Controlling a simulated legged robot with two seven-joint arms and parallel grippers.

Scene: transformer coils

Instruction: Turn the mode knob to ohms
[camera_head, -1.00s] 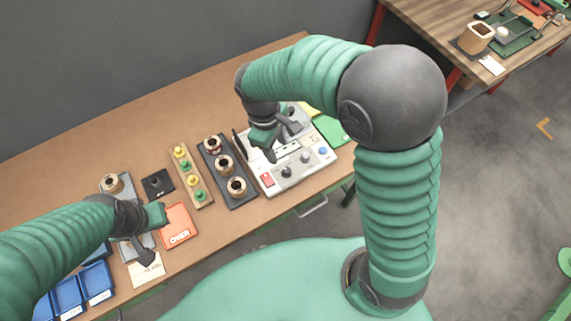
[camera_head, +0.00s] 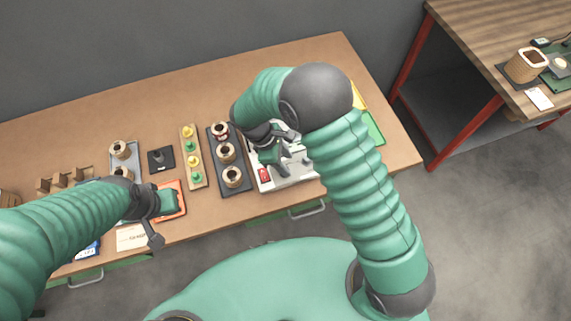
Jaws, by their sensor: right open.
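The light grey meter box (camera_head: 284,184) sits on the table in the middle of the camera_head view, with a red switch or display at its front left corner. My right gripper (camera_head: 283,162) is over the box's face, pointing down, with its fingers apart. The gripper and arm cover much of the panel, so I cannot tell which knob is the mode knob, where it points or whether a finger touches it. My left gripper (camera_head: 162,219) is at the left, near the orange tray and the white card, its fingers apart and nothing seen between them.
Left of the box stand a dark tray (camera_head: 239,188) with copper coils and a wooden strip (camera_head: 199,184) with yellow and green pegs. A black block (camera_head: 160,168) and an orange tray (camera_head: 180,211) are further left. A green mat (camera_head: 374,128) lies to the right.

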